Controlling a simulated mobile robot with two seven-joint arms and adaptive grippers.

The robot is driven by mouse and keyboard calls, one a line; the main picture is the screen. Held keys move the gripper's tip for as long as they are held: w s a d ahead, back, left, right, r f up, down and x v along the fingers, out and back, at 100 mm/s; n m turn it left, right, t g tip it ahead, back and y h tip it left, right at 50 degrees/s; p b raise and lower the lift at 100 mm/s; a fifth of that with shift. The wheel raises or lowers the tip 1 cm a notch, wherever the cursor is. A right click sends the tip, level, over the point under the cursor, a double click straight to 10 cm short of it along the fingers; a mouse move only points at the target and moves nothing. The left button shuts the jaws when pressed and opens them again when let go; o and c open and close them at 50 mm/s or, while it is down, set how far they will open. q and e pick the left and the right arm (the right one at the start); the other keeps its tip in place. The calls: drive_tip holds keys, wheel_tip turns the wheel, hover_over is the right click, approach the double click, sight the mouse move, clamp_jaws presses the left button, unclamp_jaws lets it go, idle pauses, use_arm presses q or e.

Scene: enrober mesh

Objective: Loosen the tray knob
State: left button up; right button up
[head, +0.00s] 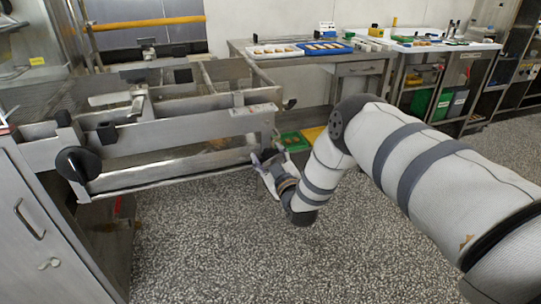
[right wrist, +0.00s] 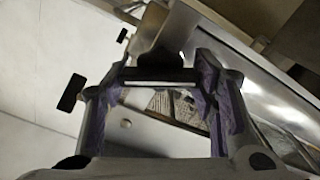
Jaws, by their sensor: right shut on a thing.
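My right gripper (head: 264,160) is at the lower right end of the steel enrober frame (head: 190,135). In the right wrist view, the two purple-padded fingers of my right gripper (right wrist: 160,88) stand either side of a dark, bar-like piece (right wrist: 160,75), which I take to be the tray knob, and are shut on it. In the head view that piece is hidden behind the gripper. I cannot tell how far it is turned. My left gripper is not in view.
A large black round knob (head: 78,163) sits at the frame's left. A smaller black knob (head: 290,104) is at its right end. A green bin (head: 294,142) is on the floor behind my gripper. A table (head: 290,58) with trays stands behind. The speckled floor in front is clear.

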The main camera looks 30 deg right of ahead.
drive_tip(key=n, duration=0.6)
drive_tip(key=shift+a+f+n, duration=0.1)
drive_tip(key=shift+a+n, duration=0.05)
drive_tip(key=shift+n, duration=0.15)
drive_tip(key=n, duration=0.5)
drive_tip(key=shift+f+n, duration=0.1)
drive_tip(key=shift+n, duration=0.3)
drive_tip(key=shift+b, duration=0.3)
drive_tip(key=o, duration=1.2)
drive_tip(key=shift+c, duration=0.2)
drive_tip(key=shift+s, duration=0.1)
drive_tip(key=v, duration=1.2)
